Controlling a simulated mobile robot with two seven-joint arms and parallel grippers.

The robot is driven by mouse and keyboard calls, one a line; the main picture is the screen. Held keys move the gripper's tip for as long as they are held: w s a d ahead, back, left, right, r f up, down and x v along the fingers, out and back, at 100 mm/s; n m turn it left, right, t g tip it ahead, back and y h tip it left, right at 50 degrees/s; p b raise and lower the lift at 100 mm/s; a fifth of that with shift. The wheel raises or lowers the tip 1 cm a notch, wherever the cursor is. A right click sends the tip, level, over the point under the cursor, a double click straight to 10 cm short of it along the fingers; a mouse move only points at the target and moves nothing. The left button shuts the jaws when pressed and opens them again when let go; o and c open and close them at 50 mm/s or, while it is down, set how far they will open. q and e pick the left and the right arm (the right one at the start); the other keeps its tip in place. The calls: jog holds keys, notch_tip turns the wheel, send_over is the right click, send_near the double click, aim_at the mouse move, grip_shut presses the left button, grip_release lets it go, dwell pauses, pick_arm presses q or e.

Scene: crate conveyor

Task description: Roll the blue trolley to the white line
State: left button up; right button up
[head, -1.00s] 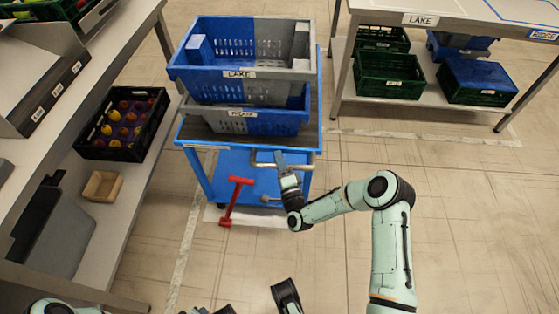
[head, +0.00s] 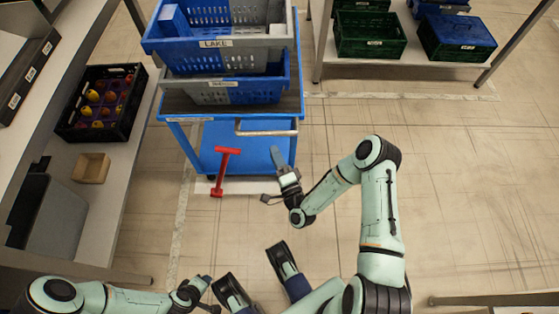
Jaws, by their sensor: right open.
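The blue trolley (head: 230,148) stands ahead of me, left of centre, with two stacked blue-and-grey crates on its top. Its grey handle bar (head: 268,132) runs along the near edge, at the right. My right gripper (head: 272,176) is open and empty, just on the near side of the handle and apart from it. My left gripper (head: 205,284) is low in the picture, well away from the trolley; its jaws are too small to read. A white strip (head: 204,187) shows on the floor at the trolley's near foot, partly hidden under it. A pale line (head: 180,232) runs along the floor at left.
A red T-shaped bar (head: 222,172) stands at the trolley's near side. A shelf at left holds a black fruit crate (head: 110,102) and a small brown box (head: 91,168). A table at back right has green crates (head: 370,34) beneath. Floor right of the trolley is clear.

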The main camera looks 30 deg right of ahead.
pick_arm(q)
jog(key=shift+s+d+r, duration=0.15)
jog(key=shift+s, duration=0.1)
pick_arm(e)
jog(key=v, duration=0.2)
jog(key=shift+s, duration=0.3)
dwell(0.3)
